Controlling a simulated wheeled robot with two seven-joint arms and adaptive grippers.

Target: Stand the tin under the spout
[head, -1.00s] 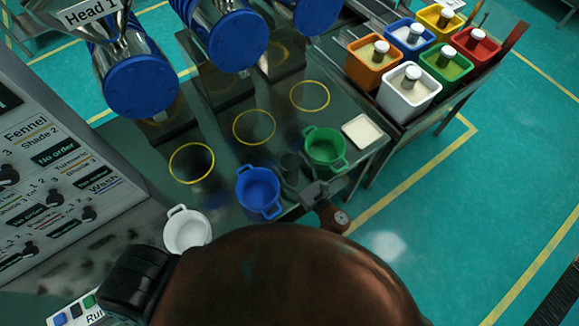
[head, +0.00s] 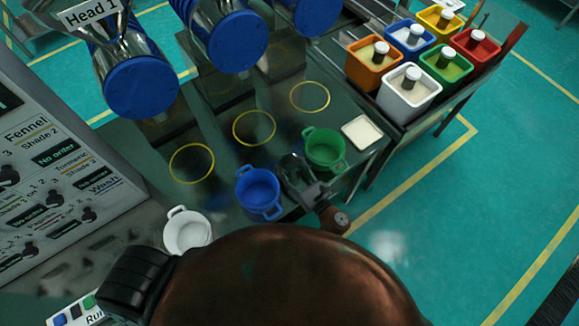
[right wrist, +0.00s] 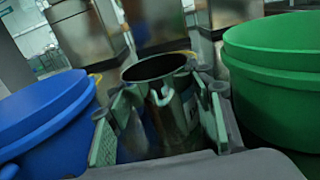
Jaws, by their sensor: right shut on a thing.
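The tin (right wrist: 165,98) is a grey metal cup with an open top and a hooked handle, upright in the right wrist view. My right gripper (right wrist: 160,120) is shut on it, a finger on either side. In the head view my right gripper (head: 292,172) and the tin sit between the blue pot (head: 259,192) and the green pot (head: 325,150), near the table's front edge. The tin is dark and hard to make out there. The spouts with blue round faces (head: 141,87) hang over the back of the table. My left gripper is not in view.
Yellow rings (head: 254,128) mark the dark table behind the pots. Coloured bins (head: 408,92) stand on a side bench. A control panel (head: 60,165) is on the left.

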